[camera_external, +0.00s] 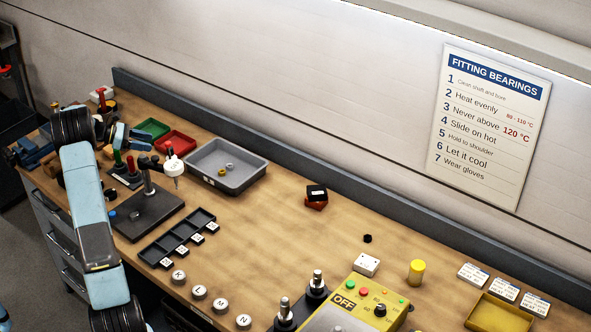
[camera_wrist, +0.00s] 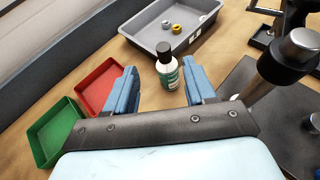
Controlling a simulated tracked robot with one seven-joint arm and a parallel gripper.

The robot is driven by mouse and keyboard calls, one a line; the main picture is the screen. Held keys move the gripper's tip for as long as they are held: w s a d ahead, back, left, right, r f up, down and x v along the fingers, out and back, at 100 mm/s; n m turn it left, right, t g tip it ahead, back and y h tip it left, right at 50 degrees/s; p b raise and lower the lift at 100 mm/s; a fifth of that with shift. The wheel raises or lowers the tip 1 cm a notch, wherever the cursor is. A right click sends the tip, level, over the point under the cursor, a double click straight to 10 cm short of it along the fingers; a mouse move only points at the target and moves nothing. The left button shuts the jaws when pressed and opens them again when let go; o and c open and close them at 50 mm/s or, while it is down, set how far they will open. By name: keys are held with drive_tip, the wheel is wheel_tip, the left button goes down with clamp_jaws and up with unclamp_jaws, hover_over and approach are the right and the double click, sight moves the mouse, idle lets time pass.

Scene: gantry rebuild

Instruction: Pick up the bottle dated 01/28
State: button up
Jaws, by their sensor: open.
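A bottle (camera_wrist: 167,72) with a black cap, white shoulder and green label stands upright on the bench in the wrist view. My gripper (camera_wrist: 158,76) is open, with its blue fingers to the left and right of the bottle. I see gaps on both sides, so the bottle is not held. Its label is too small to read, so I cannot tell its date. In the external view my gripper (camera_external: 130,137) is at the left end of the bench, and the bottle cannot be made out clearly there.
A grey tray (camera_external: 213,181) with small rings stands just beyond the bottle. A red bin (camera_wrist: 99,87) and a green bin (camera_wrist: 52,128) lie to the left in the wrist view. A dark stand (camera_external: 150,215) with a post is close on the right. The middle bench is fairly clear.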

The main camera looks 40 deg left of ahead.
sight(176, 157)
drive_tip(key=shift+s+x, duration=0.2)
drive_tip(key=shift+x, duration=5.45)
drive_tip(key=shift+d+f, duration=0.1)
drive_tip(key=shift+f, duration=0.1)
clamp_jaws()
